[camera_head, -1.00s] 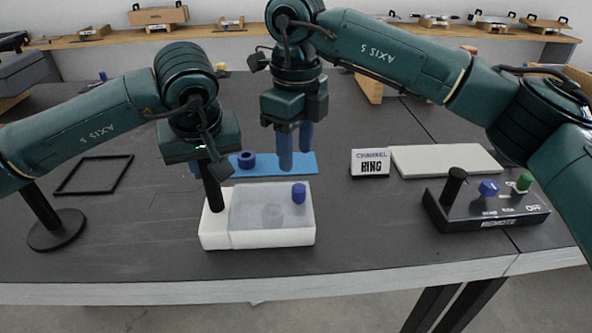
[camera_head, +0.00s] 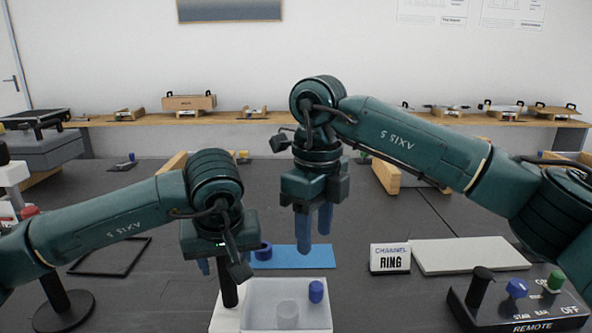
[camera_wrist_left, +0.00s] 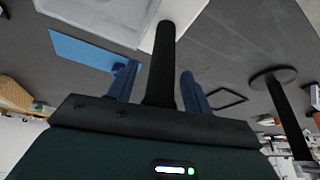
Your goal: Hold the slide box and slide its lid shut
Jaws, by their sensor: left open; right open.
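The slide box (camera_head: 225,321) is white with a clear top and stands at the table's near side, partly below the head view's edge. A blue knob (camera_head: 316,291) stands on its right part, and a grey cylinder shows through the clear part. A black post (camera_head: 229,290) rises from its white left end. My left gripper (camera_head: 222,266) is open above that end, and the post stands between its fingers in the left wrist view (camera_wrist_left: 160,85). Whether they touch it is unclear. My right gripper (camera_head: 315,235) is open and empty, fingers down, above and behind the knob.
A blue mat (camera_head: 300,257) with a dark blue ring (camera_head: 263,251) lies behind the box. A sign (camera_head: 390,258), a pale board (camera_head: 470,256) and a remote (camera_head: 515,315) are right. A black stand (camera_head: 62,312) and a black frame (camera_head: 110,257) are left.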

